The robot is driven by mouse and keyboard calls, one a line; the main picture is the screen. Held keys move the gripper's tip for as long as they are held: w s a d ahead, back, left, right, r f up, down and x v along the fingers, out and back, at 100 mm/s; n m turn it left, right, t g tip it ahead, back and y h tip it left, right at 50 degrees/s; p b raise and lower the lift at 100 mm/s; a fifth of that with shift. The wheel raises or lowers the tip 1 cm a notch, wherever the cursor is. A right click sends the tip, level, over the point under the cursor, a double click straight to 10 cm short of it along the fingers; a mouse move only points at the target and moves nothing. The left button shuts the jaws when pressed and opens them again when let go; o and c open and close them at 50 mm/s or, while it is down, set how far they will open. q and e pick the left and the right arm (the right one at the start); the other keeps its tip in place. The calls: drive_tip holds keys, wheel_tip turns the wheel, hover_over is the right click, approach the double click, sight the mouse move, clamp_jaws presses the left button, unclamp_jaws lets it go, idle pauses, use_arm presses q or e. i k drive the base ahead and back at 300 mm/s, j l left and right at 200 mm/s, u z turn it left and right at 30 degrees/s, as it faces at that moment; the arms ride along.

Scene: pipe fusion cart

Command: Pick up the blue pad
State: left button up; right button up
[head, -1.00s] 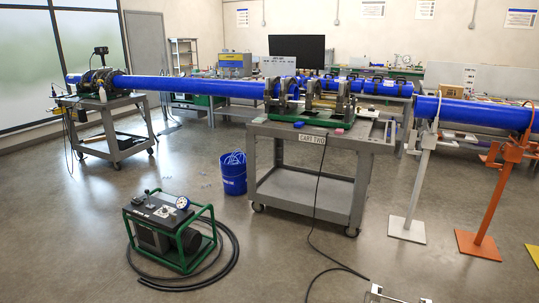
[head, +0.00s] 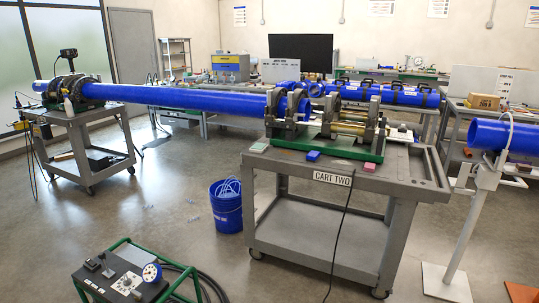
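The blue pad (head: 313,155) is a small block lying on the top of the grey cart labelled CART TWO (head: 395,184). It sits near the cart's front edge, just in front of the green base (head: 340,150) of the pipe clamp machine. Neither of my grippers shows in the head view.
A blue bucket (head: 226,207) stands on the floor left of the cart. A green-framed pump unit (head: 125,276) with a black hose stands in the front left. A white pipe stand (head: 455,250) is at the right. A black cable hangs down the cart's front.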

sight(312, 156)
drive_tip(key=i, duration=1.95)
